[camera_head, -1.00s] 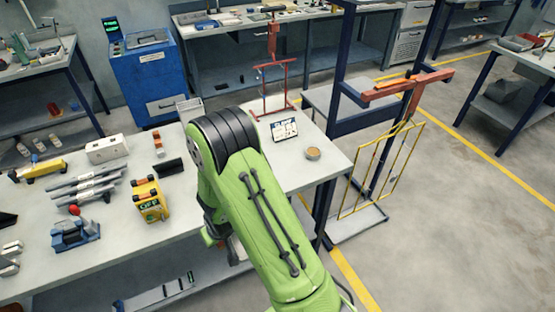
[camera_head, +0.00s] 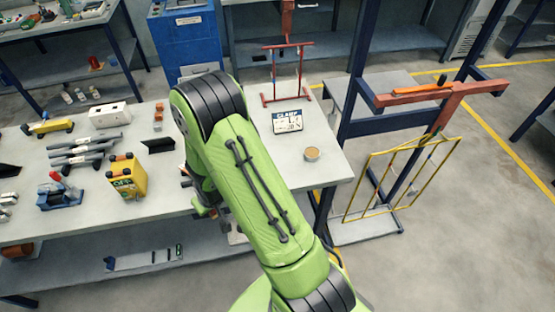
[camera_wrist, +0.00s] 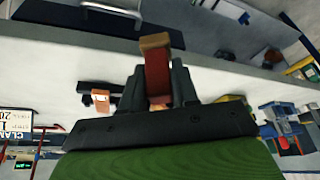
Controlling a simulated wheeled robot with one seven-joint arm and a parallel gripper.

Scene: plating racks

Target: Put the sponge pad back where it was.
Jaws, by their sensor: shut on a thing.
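The sponge pad (camera_wrist: 157,72), a small block with a tan end and dark red sides, is between the two dark fingers of my gripper (camera_wrist: 158,88) in the wrist view. My gripper is shut on it, and the pad's tan end sticks out past the fingertips. The pad appears near the bench's front edge; whether it touches anything is unclear. In the head view my green arm reaches over the bench (camera_head: 230,205) and hides the pad and most of the gripper.
A yellow wire frame (camera_head: 402,180) hangs from the rack at right.

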